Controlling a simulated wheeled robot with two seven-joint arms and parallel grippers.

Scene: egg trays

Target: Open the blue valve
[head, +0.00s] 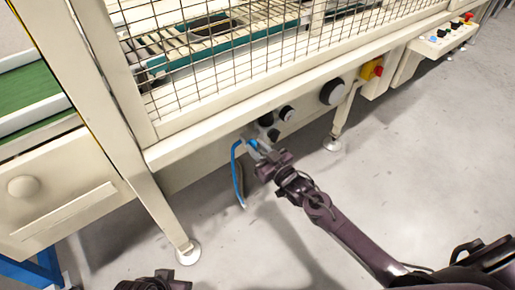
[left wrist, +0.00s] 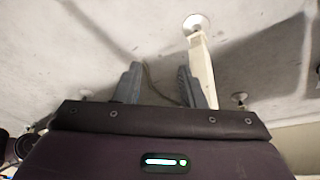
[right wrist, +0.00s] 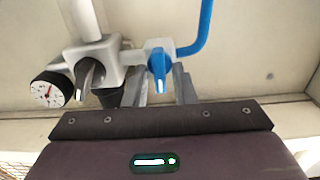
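The blue valve has a blue handle (right wrist: 157,68) on a light grey body and a blue pipe (right wrist: 203,28) curving up in the right wrist view. The blue pipe (head: 237,170) also shows in the head view, beneath the machine's front beam. My right gripper (right wrist: 165,84) is open, its fingertips at the valve. The blue handle appears between the fingers, closer to the left one; I cannot tell whether they touch. In the head view my right gripper (head: 257,151) reaches to the valve. My left gripper (left wrist: 160,82) is open and empty above the floor.
A black-handled valve (right wrist: 88,72) and a white-faced gauge (right wrist: 50,91) sit left of the blue valve in the right wrist view. The machine's cream beam (head: 230,117) and mesh guard (head: 240,50) stand above. A machine foot (left wrist: 196,23) is near my left gripper. Grey floor is clear in front.

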